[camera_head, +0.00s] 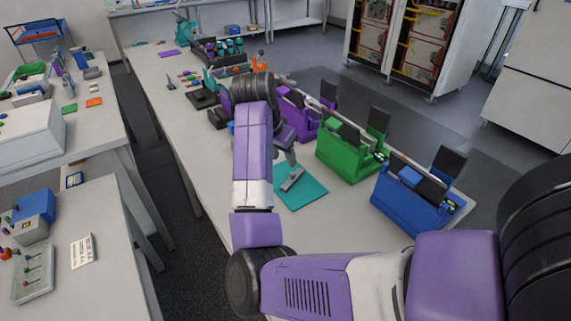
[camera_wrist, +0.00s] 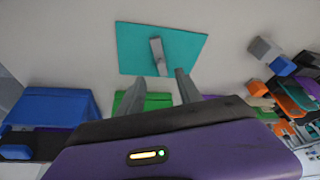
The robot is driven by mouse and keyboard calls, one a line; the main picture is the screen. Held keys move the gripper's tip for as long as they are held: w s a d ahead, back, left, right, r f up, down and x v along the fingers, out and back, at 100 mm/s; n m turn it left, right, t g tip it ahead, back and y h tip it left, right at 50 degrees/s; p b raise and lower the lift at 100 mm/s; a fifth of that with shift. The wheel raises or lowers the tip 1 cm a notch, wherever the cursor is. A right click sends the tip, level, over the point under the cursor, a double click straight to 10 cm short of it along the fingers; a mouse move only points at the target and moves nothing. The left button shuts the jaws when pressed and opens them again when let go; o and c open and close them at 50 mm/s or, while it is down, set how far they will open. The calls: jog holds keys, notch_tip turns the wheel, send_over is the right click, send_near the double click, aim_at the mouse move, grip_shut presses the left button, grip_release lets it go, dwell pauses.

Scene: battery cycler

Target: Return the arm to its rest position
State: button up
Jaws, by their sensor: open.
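My arm is raised over the long white table and bends down at the wrist. My gripper (camera_wrist: 156,84) is open, with its two grey fingers apart and nothing between them. It hangs above the table near a teal mat (camera_wrist: 190,50). A small grey piece (camera_wrist: 157,52) lies on the mat beyond the fingertips. In the head view the teal mat (camera_head: 302,198) and the grey piece (camera_head: 292,180) show just right of my forearm, which partly hides the gripper.
Purple (camera_head: 299,124), green (camera_head: 345,158) and blue (camera_head: 408,204) box-like units line the table's right side. Small coloured parts and bins stand farther back. Side benches (camera_head: 105,215) hold more items at left. A cabinet (camera_head: 395,45) stands at the back.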

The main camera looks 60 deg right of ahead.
jog(key=shift+r, duration=0.25)
dwell(0.4)
